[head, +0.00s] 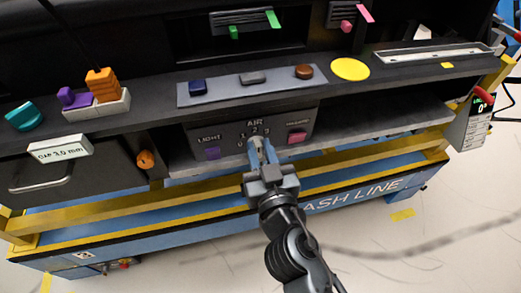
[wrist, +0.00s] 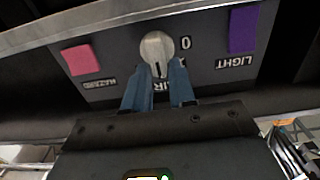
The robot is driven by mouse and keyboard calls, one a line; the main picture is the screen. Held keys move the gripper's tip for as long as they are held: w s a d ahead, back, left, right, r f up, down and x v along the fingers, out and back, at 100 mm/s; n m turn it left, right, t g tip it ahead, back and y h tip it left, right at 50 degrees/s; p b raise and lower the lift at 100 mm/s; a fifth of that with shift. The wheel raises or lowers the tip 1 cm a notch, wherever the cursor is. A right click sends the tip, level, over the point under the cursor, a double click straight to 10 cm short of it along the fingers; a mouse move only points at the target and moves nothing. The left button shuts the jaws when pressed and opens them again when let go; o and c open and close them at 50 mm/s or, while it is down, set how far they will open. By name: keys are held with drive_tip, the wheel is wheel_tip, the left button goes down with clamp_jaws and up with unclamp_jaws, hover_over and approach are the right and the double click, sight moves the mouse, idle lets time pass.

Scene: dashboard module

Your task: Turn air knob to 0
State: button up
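The air knob (wrist: 157,48) is a round pale grey dial on the dark panel (head: 226,133). In the upside-down wrist view its dark pointer mark faces the AIR label, away from the 0 printed beside it. In the head view the knob is mostly hidden by my gripper (head: 262,147); numbers 1, 2 and 3 show around it. In the wrist view the two blue fingers of my gripper (wrist: 162,68) are apart, with tips at the knob's label-side edge. I cannot tell whether they touch it. The fingers hide part of the label and numbers.
A purple LIGHT button (head: 213,153) and a pink HAZARD button (head: 297,138) flank the knob. A ledge (head: 200,162) runs below the panel, and a shelf with coloured buttons (head: 250,78) lies above. An orange knob (head: 145,159) is at left.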

clamp_jaws()
drive_tip(key=shift+s+a+f+n+b, duration=0.1)
drive_tip(key=shift+a+f+n+b, duration=0.2)
drive_tip(key=shift+n, duration=2.7)
drive_tip(key=shift+s+a+f+n+b, duration=0.15)
drive_tip(key=shift+a+f+n, duration=0.2)
drive_tip(key=shift+n, duration=2.65)
drive_tip(key=shift+s+a+f+n+b, duration=0.1)
drive_tip(key=shift+a+f+n+b, duration=0.2)
drive_tip(key=shift+n, duration=2.7)
drive_tip(key=shift+o, duration=1.9)
unclamp_jaws()
drive_tip(key=shift+w, duration=0.1)
